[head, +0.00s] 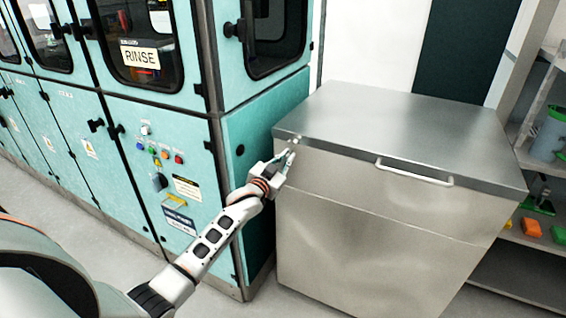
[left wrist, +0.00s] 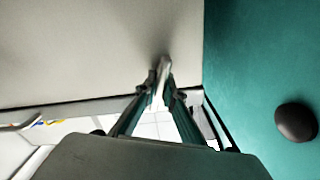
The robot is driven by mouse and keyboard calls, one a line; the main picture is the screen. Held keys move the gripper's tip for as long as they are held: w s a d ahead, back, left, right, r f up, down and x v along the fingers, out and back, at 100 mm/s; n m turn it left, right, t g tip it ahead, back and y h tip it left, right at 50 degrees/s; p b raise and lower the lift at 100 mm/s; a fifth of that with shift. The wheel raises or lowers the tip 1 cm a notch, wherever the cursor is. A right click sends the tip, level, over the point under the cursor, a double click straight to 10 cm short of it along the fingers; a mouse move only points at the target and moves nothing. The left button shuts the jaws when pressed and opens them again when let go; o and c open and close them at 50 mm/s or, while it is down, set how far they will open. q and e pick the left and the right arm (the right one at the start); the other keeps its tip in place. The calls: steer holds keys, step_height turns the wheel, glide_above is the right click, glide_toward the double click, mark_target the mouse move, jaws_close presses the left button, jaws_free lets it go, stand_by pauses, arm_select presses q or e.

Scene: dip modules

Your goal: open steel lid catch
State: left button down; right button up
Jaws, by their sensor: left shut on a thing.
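A big steel chest (head: 375,225) with a flat closed lid (head: 410,125) stands right of the teal machine. A small pale catch (head: 296,139) sits at the left end of the lid's front edge. My left gripper (head: 288,156) is at this upper left front corner, with its fingers at the catch. In the left wrist view, the fingertips (left wrist: 164,84) are shut on a narrow light piece, the catch (left wrist: 164,65), against the steel front. The fingers hide part of the catch. My right gripper is not in view.
A pale bar handle (head: 414,172) is on the lid's front. The teal machine (head: 265,150) stands close on the left; a dark knob (left wrist: 296,122) on a teal panel shows in the left wrist view. A shelf (head: 520,240) with coloured items stands right. Floor shows at lower left.

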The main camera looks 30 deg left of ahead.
arm_select(q)
steer(key=m, duration=0.3)
steer(key=shift+d, duration=0.15)
steer(key=m, duration=0.3)
steer(key=shift+d+f+m+p, duration=0.15)
steer(key=shift+f+m+p, duration=0.05)
steer(key=shift+m+p, duration=0.1)
steer(key=m, duration=0.6)
steer(key=shift+d+f, duration=0.1)
steer(key=shift+f, duration=0.25)
steer(key=shift+m+b, duration=0.3)
steer(key=shift+m, duration=0.1)
steer(key=c, duration=2.1)
jaws_free()
steer(key=shift+c, duration=0.2)
steer(key=s, duration=1.2)
